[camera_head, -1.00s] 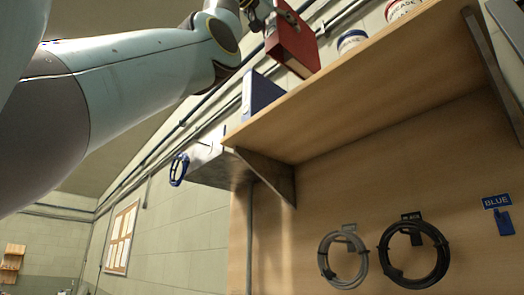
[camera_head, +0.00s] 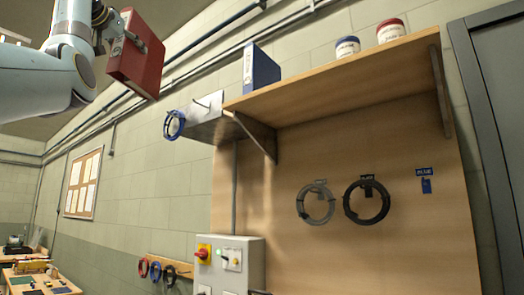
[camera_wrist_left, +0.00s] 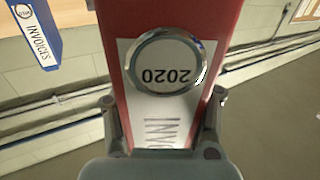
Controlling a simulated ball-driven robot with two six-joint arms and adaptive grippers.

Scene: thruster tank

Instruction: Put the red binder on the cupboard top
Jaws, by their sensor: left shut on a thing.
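The red binder (camera_head: 141,60) is held up high at the upper left of the head view. My left gripper (camera_head: 118,40) is shut on it. In the left wrist view the red binder (camera_wrist_left: 222,22) fills the middle, with its spine label and metal ring facing the camera, and the left gripper's fingers (camera_wrist_left: 162,125) sit on either side of the spine. The wooden cupboard top (camera_head: 340,75) is to the right of the binder, apart from it. My right gripper is not in view.
On the wooden top stand a blue binder (camera_head: 262,68) at its left end and two cans, one blue-lidded (camera_head: 347,48) and one red-lidded (camera_head: 391,31), further right. The stretch between blue binder and cans is clear.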

